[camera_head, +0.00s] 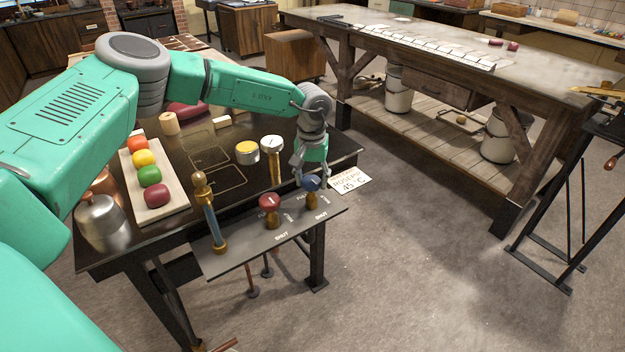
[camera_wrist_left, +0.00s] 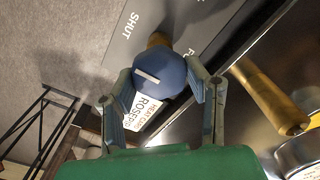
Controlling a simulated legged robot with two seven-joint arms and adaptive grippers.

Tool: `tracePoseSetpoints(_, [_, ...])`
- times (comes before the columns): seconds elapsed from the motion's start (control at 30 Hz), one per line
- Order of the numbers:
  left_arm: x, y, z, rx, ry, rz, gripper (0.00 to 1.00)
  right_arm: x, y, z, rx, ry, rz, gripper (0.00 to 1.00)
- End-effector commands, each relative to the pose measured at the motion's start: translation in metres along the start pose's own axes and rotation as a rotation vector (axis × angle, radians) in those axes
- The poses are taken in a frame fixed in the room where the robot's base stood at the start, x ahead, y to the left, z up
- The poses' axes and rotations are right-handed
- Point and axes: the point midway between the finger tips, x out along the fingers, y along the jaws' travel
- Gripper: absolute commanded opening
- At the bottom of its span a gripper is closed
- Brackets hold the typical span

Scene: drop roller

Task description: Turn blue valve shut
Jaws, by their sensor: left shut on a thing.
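The blue valve (camera_head: 311,184) stands on a brass stem at the right end of the grey valve panel (camera_head: 245,258). My left gripper (camera_head: 311,180) reaches down over it from above, its fingers on either side of the knob. In the left wrist view the blue knob (camera_wrist_left: 159,74) sits between the fingers of the gripper (camera_wrist_left: 164,85), which is shut on it. A white mark on the knob points obliquely, and the word SHUT is printed on the panel beyond it. My right gripper is not in view.
A red valve (camera_head: 269,203) stands left of the blue one, and a brass column (camera_head: 208,215) further left. A gauge (camera_head: 271,145) rises behind the panel. Open floor lies to the right.

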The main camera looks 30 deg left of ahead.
Motion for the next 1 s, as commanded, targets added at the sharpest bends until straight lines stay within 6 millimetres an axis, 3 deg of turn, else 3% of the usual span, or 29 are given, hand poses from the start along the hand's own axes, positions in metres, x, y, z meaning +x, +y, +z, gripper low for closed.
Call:
tracePoseSetpoints(0.13, [0.001, -0.001, 0.001, 0.001, -0.004, -0.002, 0.13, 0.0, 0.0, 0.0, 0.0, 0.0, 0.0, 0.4])
tracePoseSetpoints(0.17, [0.001, -0.001, 0.002, 0.001, -0.004, -0.002, 0.49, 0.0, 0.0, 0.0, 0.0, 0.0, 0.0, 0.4])
tracePoseSetpoints(0.2, [0.001, -0.001, 0.002, 0.001, -0.005, -0.002, 0.63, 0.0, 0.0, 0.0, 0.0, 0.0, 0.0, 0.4])
tracePoseSetpoints(0.63, [-0.008, 0.0, 0.0, -0.001, -0.002, -0.001, 0.63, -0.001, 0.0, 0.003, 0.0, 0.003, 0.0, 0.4])
tracePoseSetpoints(1.0, [-0.081, 0.0, -0.001, 0.0, 0.0, 0.001, 0.63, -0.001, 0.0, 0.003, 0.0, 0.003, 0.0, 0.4])
